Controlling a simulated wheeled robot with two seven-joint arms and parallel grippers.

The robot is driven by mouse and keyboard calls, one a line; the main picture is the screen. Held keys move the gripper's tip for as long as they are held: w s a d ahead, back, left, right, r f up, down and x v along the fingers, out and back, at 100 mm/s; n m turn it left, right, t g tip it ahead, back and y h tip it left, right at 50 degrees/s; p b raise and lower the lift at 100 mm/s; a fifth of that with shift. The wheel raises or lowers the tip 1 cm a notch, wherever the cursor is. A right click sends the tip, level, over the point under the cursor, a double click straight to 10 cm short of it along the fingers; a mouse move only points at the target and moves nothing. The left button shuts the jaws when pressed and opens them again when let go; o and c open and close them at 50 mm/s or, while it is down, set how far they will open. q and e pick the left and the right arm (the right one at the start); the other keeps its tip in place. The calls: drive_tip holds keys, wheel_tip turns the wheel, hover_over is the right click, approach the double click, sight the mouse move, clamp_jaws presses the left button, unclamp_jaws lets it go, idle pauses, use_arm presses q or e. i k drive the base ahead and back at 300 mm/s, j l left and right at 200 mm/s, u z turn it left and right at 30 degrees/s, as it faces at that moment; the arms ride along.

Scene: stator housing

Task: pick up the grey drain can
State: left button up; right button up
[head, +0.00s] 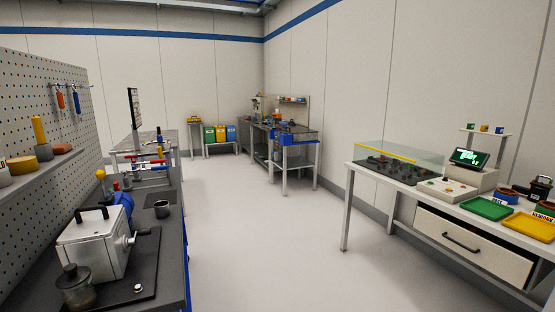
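Neither of my grippers is in view, and nothing is touching the can.
A dark-lidded jar (76,287) stands in front of the housing. A pegboard (40,110) with a shelf rises at the far left. A white table (385,195) with a drawer, a yellow tray (530,226) and a green tray (487,209) stands right. The floor between is clear.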

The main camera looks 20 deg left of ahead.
sight(278, 154)
drive_tip(key=i, duration=0.2)
drive_tip(key=i+u, duration=0.2)
drive_tip(key=i, duration=0.3)
drive_tip(key=i+l+u, duration=0.15)
drive_tip(key=i, duration=0.4)
drive_tip(key=i+l+u, duration=0.2)
drive_tip(key=i, duration=0.3)
drive_tip(key=i+l+u, duration=0.15)
drive_tip(key=i, duration=0.35)
drive_tip(key=i+j+u, duration=0.3)
drive_tip(key=i, duration=1.15)
drive_tip(key=i+u, duration=0.3)
drive_tip(key=i, duration=1.15)
